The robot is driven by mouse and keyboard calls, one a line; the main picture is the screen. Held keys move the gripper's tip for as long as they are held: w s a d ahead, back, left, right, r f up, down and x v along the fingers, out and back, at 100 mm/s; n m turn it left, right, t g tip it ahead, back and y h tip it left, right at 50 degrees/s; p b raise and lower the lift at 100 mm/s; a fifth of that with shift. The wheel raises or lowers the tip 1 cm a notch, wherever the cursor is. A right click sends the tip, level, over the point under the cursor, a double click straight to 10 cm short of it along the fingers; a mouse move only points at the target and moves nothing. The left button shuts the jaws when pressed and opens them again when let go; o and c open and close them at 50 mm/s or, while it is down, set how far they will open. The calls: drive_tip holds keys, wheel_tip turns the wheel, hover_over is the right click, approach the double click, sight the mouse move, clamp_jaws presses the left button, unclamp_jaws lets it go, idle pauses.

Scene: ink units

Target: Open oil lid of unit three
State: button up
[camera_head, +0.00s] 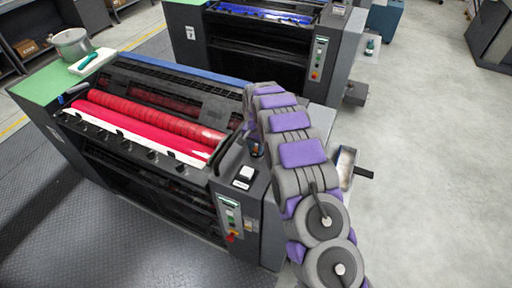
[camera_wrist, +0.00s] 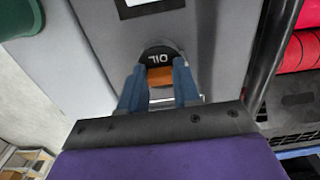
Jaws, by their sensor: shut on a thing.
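The oil lid (camera_wrist: 160,56) is a small black round-topped piece marked OIL on a grey panel in the wrist view. The lettering appears upside down. An orange-brown part (camera_wrist: 160,76) shows just below the lettering. My gripper (camera_wrist: 159,84) has its two blue fingers on either side of this part, shut on the lid. I cannot tell whether the lid is raised. In the head view, the ink unit (camera_head: 240,215) with red rollers is in front, and my arm reaches over its right end. The gripper and lid are mostly hidden there by the arm.
Red rollers (camera_head: 150,118) lie along the near unit. A control panel (camera_head: 231,218) with buttons is on its front right. A second unit (camera_head: 265,45) with blue ink stands behind. A pot (camera_head: 72,45) sits at the left end. The floor at right is open.

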drive_tip(key=shift+w+n, duration=0.1)
drive_tip(key=shift+n, duration=0.2)
drive_tip(key=n, duration=0.1)
drive_tip(key=n+b, duration=0.1)
drive_tip(key=n, duration=0.1)
drive_tip(key=shift+w+d, duration=0.2)
drive_tip(key=shift+w, duration=0.2)
drive_tip(key=n, duration=0.2)
drive_tip(key=w+n, duration=0.1)
drive_tip(key=n, duration=0.3)
drive_tip(key=shift+w+a+b, duration=0.1)
drive_tip(key=shift+w+b, duration=0.2)
drive_tip(key=n, duration=0.1)
drive_tip(key=w+n, duration=0.1)
drive_tip(key=n, duration=0.1)
drive_tip(key=shift+a+n, duration=0.2)
drive_tip(key=shift+n, duration=0.1)
drive_tip(key=shift+w+a+n, duration=0.2)
drive_tip(key=shift+a+n, duration=0.05)
drive_tip(key=shift+n, duration=1)
drive_tip(key=shift+w+a+n, duration=0.15)
drive_tip(key=shift+a+n, duration=0.1)
drive_tip(key=shift+n, duration=1)
drive_tip(key=shift+r, duration=0.1)
drive_tip(key=o, duration=1.1)
drive_tip(key=shift+c, duration=0.2)
